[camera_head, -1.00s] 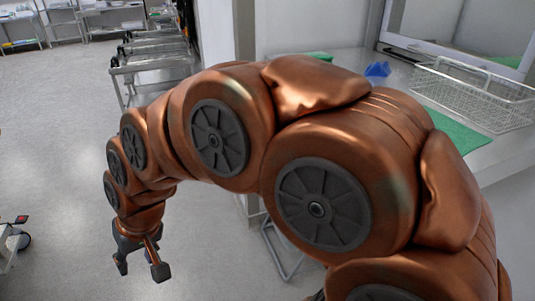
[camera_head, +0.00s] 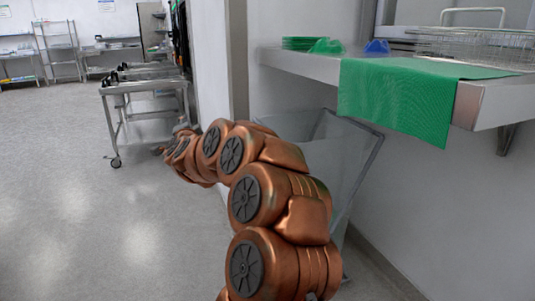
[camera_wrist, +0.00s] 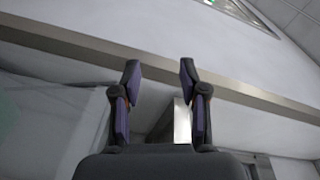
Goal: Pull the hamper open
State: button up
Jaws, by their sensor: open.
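The hamper (camera_head: 352,150) is a grey, see-through bin with a pale rim, under the wall shelf in the head view. Its upper part leans out from the wall, and my arm hides much of its left side and front. In the wrist view my gripper (camera_wrist: 160,70) is open, with both fingers apart and nothing held. A pale metal piece shows behind the right finger. I cannot tell how far the gripper is from the hamper.
A wall shelf (camera_head: 480,105) juts out above the hamper, with a green cloth (camera_head: 400,98) hanging over its edge. It carries a wire basket (camera_head: 475,47), green plates (camera_head: 303,43) and a blue item (camera_head: 376,47). A metal cart (camera_head: 145,100) stands at the back left. The left floor is clear.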

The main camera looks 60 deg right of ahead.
jog(key=s+d+f+m+g+h+b, duration=0.3)
jog(key=s+d+f+m+g+h, duration=0.15)
jog(key=s+d, duration=0.4)
jog(key=s+d+f+m+g+h+b, duration=0.3)
jog(key=s+d+f+m+g, duration=0.2)
jog(key=d, duration=0.6)
jog(key=f+b+x, duration=0.1)
jog(key=b+x, duration=0.1)
jog(key=x, duration=0.5)
jog(key=shift+r, duration=0.5)
jog(key=shift+s, duration=0.1)
grip_shut()
